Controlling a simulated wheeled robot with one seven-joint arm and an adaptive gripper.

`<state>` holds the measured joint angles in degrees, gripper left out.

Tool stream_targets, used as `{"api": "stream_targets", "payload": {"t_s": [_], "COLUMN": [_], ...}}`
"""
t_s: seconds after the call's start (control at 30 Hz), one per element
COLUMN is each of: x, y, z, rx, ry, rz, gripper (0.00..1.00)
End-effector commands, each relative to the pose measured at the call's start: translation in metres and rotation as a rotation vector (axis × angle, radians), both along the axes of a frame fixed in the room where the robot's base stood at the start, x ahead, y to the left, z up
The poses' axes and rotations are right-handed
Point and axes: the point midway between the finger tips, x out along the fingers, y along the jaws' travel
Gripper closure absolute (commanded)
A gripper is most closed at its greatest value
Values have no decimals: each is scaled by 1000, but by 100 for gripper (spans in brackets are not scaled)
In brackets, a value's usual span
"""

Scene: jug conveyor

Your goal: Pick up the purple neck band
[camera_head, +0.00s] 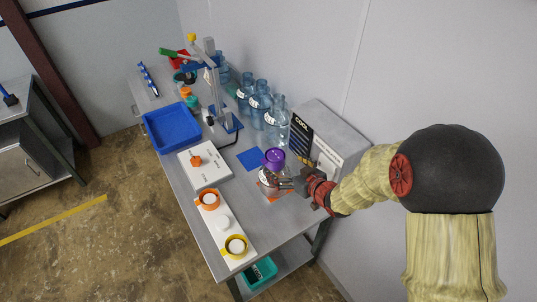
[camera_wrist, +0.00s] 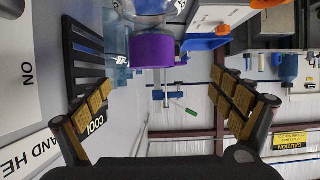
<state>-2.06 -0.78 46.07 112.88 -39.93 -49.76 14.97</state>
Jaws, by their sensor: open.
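The purple neck band (camera_head: 274,158) sits on top of a clear jug (camera_head: 268,180) that stands near the right-hand end of the bench. It also shows as a purple ring in the wrist view (camera_wrist: 152,50), at the upper middle, with the clear jug body (camera_wrist: 158,8) at the top edge. My gripper (camera_head: 284,184) is beside the jug, lower than the band. In the wrist view my open gripper (camera_wrist: 158,90) has its fingers spread left and right, with the band beyond them in the gap. I cannot tell whether a finger touches the jug.
Several blue water jugs (camera_head: 259,100) line the wall behind. A grey box and a black "COOL" sign (camera_head: 300,134) stand close to the right of the jug.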

Motion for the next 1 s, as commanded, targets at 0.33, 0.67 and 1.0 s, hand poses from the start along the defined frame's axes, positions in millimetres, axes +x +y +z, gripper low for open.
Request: {"api": "stream_targets", "payload": {"t_s": [0.33, 0.67, 1.0], "x": [30, 58, 58], "y": [19, 36, 36], "z": [-13, -25, -25], "rx": [-1, 0, 0], "ry": [1, 0, 0], "rz": [2, 0, -1], "gripper": [6, 6, 12]}}
